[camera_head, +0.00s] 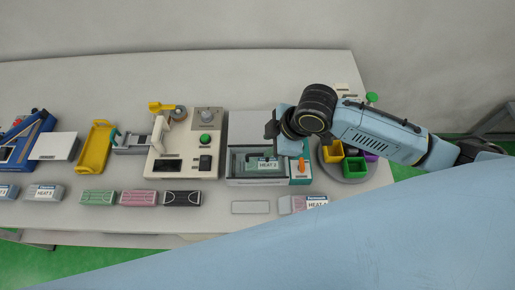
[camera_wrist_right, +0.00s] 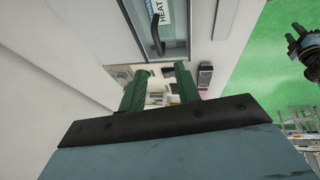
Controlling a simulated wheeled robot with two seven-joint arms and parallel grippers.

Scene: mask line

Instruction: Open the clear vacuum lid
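The vacuum machine (camera_head: 233,170) stands on the table right of centre in the head view, with an orange knob at its right. Its clear lid (camera_wrist_right: 181,30) shows at the top of the wrist view, with a dark curved handle (camera_wrist_right: 156,38) and a HEAT label seen through it. The lid appears to lie down over the label. My right gripper (camera_wrist_right: 160,90) has its two green fingers apart with nothing between them. In the head view it hangs over the machine's back right part, near the lid; contact cannot be told. My left gripper does not show.
A round grey tray (camera_head: 355,178) with coloured cups stands right of the machine, under my right arm. A cream press (camera_head: 168,140) with a yellow lever stands to its left. Several labelled packs (camera_head: 97,197) line the front edge. A pale blue surface covers the lower right.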

